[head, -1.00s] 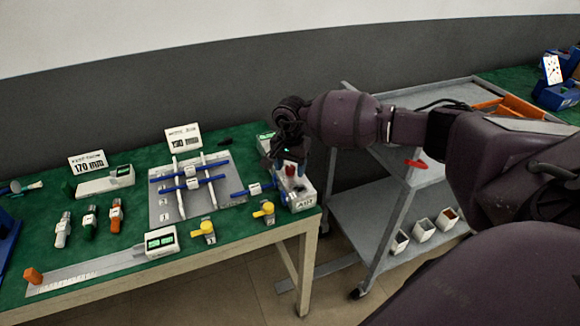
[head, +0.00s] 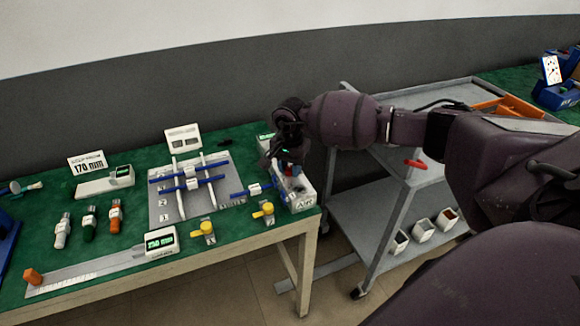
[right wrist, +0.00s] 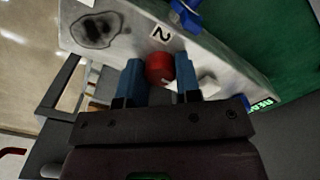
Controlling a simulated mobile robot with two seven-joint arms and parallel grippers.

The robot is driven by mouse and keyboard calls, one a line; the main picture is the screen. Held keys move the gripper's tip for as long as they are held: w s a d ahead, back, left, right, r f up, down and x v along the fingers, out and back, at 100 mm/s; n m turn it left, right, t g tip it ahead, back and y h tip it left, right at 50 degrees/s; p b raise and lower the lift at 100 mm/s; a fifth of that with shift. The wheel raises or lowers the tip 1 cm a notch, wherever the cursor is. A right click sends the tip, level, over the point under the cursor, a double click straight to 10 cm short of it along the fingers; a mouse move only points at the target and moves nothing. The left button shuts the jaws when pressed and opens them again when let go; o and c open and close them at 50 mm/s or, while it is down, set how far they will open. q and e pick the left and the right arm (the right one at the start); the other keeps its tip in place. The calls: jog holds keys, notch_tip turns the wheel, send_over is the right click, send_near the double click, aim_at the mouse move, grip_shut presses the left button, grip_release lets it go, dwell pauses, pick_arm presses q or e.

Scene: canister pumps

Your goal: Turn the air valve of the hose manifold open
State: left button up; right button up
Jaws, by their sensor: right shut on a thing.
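The hose manifold is a pale block (head: 301,200) with an AIR label at the right end of the green table. It also fills the upper part of the right wrist view (right wrist: 215,50). A red valve knob (right wrist: 160,68) stands on it between the two blue fingertips of my right gripper (right wrist: 160,80). My right gripper (head: 287,168) reaches down over the manifold and is shut on the red knob. The fingers hide the knob's sides, so its exact turn is unclear. My left gripper is not in view.
Blue hose bars (head: 188,184) lie over a grey plate left of the manifold, with yellow-handled valves (head: 263,210) near the front edge. A grey cart (head: 390,215) stands right of the table. A display box (head: 160,241) sits at the ruler's end.

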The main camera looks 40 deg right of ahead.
jog(key=m, duration=0.4)
jog(key=shift+r+m, duration=0.1)
jog(key=shift+m, duration=0.3)
jog(key=m+p, duration=0.1)
jog(key=m, duration=0.2)
jog(key=shift+m, duration=0.3)
jog(key=m, duration=0.2)
jog(key=shift+m+p, duration=0.4)
jog(key=m+p, duration=0.1)
jog(key=m, duration=0.2)
jog(key=m+p, duration=0.1)
jog(key=m, duration=0.1)
jog(key=shift+m, duration=0.3)
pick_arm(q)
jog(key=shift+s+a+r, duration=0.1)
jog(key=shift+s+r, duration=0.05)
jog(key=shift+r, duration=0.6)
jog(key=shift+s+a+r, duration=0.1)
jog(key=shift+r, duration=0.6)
pick_arm(e)
jog(key=shift+m, duration=0.4)
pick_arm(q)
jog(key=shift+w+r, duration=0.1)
pick_arm(e)
jog(key=o, duration=0.9)
